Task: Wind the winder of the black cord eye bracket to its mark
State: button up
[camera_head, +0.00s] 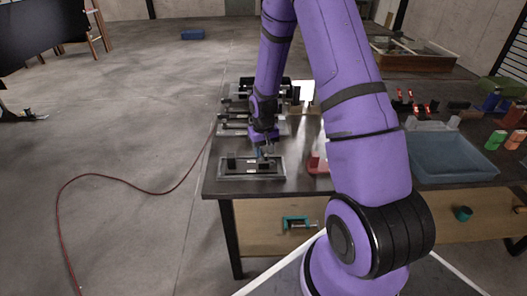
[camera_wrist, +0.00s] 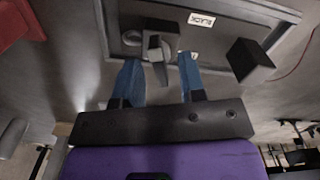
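The bracket labelled BLACK is a grey plate (camera_head: 232,177) at the near left of the table. In the wrist view the plate (camera_wrist: 228,42) carries a white BLACK label (camera_wrist: 201,19), a black block (camera_wrist: 249,60) and a grey winder (camera_wrist: 153,48) with a short arm. My gripper (camera_head: 266,152) is over the plate, pointing down. In the wrist view its two blue fingers (camera_wrist: 160,66) are apart, with the winder's arm end between them. Gaps show on both sides, so I see no grip on it. I cannot make out a mark.
Similar brackets (camera_head: 240,127) stand behind on the dark table (camera_head: 300,186). A red object (camera_head: 318,163) is to the right, then a blue tray (camera_head: 450,170). A teal clamp (camera_head: 299,223) is on the shelf below. A red cord (camera_head: 110,177) runs over the floor.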

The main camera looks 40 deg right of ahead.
jog(key=shift+f, duration=0.25)
grip_shut()
jog(key=shift+m, duration=0.4)
jog(key=m, duration=0.2)
jog(key=shift+m, duration=0.4)
jog(key=m, duration=0.3)
jog(key=shift+m, duration=0.3)
jog(key=m, duration=0.4)
jog(key=shift+m, duration=1.4)
dwell(4.0)
